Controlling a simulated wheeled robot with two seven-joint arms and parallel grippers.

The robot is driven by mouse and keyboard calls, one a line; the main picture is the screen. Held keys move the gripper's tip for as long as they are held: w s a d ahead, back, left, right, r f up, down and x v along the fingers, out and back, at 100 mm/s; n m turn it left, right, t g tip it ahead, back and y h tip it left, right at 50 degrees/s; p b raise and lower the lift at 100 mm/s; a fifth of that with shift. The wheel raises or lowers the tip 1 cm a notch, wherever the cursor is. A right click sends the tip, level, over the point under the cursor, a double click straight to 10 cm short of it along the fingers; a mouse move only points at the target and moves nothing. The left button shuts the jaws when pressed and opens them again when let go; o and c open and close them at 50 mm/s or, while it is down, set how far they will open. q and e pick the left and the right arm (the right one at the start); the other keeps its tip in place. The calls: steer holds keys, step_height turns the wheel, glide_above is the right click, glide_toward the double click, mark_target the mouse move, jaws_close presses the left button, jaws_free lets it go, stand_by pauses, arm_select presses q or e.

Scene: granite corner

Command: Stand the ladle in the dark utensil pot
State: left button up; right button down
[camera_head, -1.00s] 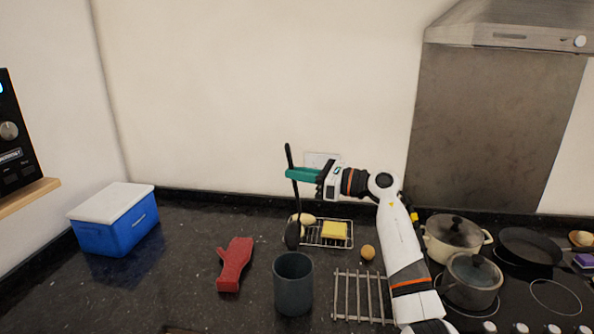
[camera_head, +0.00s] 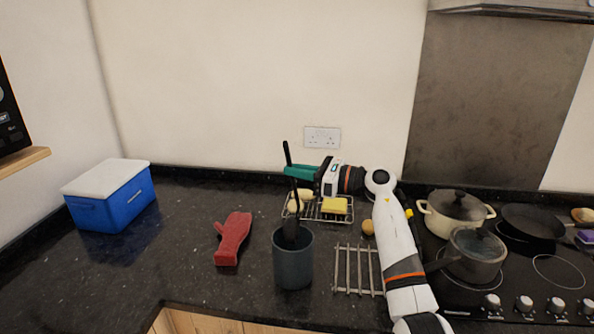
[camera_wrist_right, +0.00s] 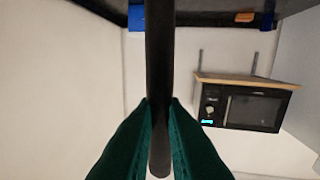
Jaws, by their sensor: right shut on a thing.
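The black ladle (camera_head: 294,190) is upright with a slight tilt, its bowl end down at the mouth of the dark utensil pot (camera_head: 293,265). The lower end overlaps the pot's opening; how deep it sits is hard to tell. My right gripper (camera_head: 300,171), with green fingers, is shut on the ladle's handle near its top. In the right wrist view the handle (camera_wrist_right: 159,70) runs between the two green fingers (camera_wrist_right: 160,125). My left gripper is in neither view.
A red oven mitt (camera_head: 232,240) lies left of the pot. A metal trivet (camera_head: 358,270) lies to its right. A blue cool box (camera_head: 110,200) stands far left; pans sit on the hob at right.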

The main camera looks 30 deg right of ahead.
steer(key=shift+f+b, duration=3.1)
steer(key=shift+f, duration=0.3)
steer(key=c, duration=1.4)
jaws_free()
steer(key=b, duration=0.5)
glide_toward(297, 195)
steer(key=shift+v, duration=1)
